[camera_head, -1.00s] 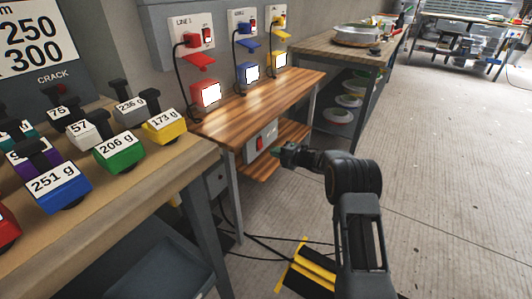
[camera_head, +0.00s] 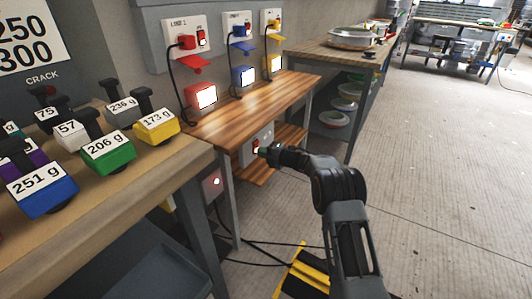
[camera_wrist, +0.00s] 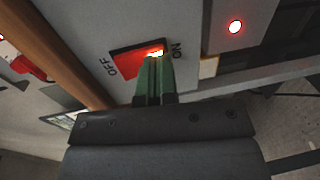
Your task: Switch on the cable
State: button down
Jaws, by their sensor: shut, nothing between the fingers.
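A red rocker switch (camera_wrist: 128,62) marked OFF and ON sits on a pale plate in the wrist view. In the head view its plate (camera_head: 246,153) is below the wooden bench top, and the switch is partly hidden by my gripper. My gripper (camera_head: 266,151) is shut and empty. Its green fingertips (camera_wrist: 155,62) are at the ON side of the rocker and seem to touch it. A lit round red lamp (camera_wrist: 235,27) is beside the switch plate; a small red light (camera_head: 216,181) also shows under the bench.
Black cables (camera_head: 262,246) and a yellow-black piece (camera_head: 296,270) lie on the floor. Weights (camera_head: 108,147) stand on the left table. The floor on the right is clear.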

jog(key=s+d+f+p, duration=0.1)
jog(key=s+d+p, duration=0.1)
jog(key=s+d, duration=0.5)
jog(key=d, duration=0.4)
jog(key=shift+s+d+f, duration=0.25)
jog(key=shift+d+f, duration=0.1)
jog(key=shift+d, duration=0.05)
jog(key=shift+r, duration=0.1)
jog(key=s+d+r+m+t+h+p, duration=0.15)
jog(key=r+m+h+p, duration=0.35)
jog(key=r, duration=0.6)
jog(key=s+d+r+m+t+h+p, duration=0.1)
jog(key=d+r+m+t+h+p, duration=0.15)
jog(key=r+m+p, duration=0.55)
jog(key=s+d+r+m+t+h+p, duration=0.1)
jog(key=s+d+r+m+h+p, duration=0.3)
jog(key=r, duration=0.9)
jog(key=s+r+m+g+h+p, duration=0.45)
jog(key=s+r+m+p, duration=0.25)
jog(key=s+r+p, duration=0.3)
jog(key=s+a+r+m+g+y+p, duration=0.2)
jog(key=s+m+g+p, duration=0.3)
jog(key=s, duration=1.4)
jog(key=shift+a+r+p, duration=0.55)
jog(key=shift+a+p, duration=0.1)
jog(key=shift+p, duration=0.2)
jog(key=shift+s+g, duration=0.1)
jog(key=shift+g, duration=0.15)
